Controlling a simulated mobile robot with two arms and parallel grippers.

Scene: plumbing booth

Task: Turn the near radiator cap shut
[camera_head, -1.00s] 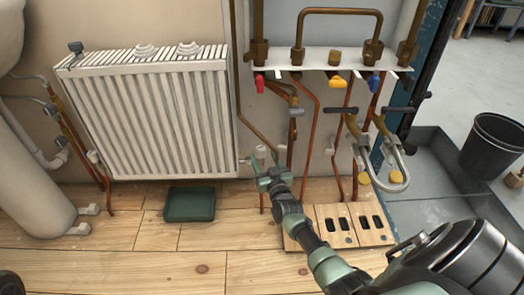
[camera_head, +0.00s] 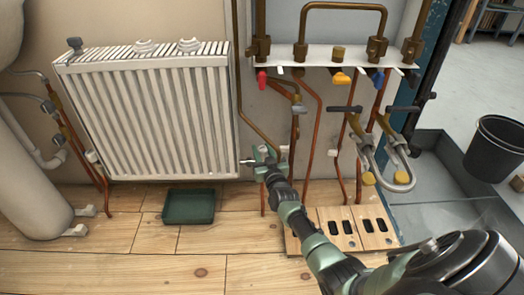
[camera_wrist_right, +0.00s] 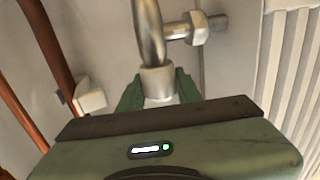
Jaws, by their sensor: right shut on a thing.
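The white radiator (camera_head: 150,118) stands against the wall at the left of the head view, and its ribbed side shows at the right of the wrist view (camera_wrist_right: 293,70). At its lower right corner is a small valve with a metal fitting (camera_wrist_right: 195,27). My right gripper (camera_head: 265,158) is at this valve. In the wrist view, its green fingers (camera_wrist_right: 158,92) are on both sides of the pale cap (camera_wrist_right: 158,80) and shut on it. The fingers hide part of the cap. My left gripper is not in view.
Copper pipes (camera_head: 309,125) run down just right of the valve, with a pale clip (camera_wrist_right: 91,97) close by. A green tray (camera_head: 189,207) lies on the wooden floor below the radiator. Wooden blocks with dark slots (camera_head: 345,229) lie on the floor at the right.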

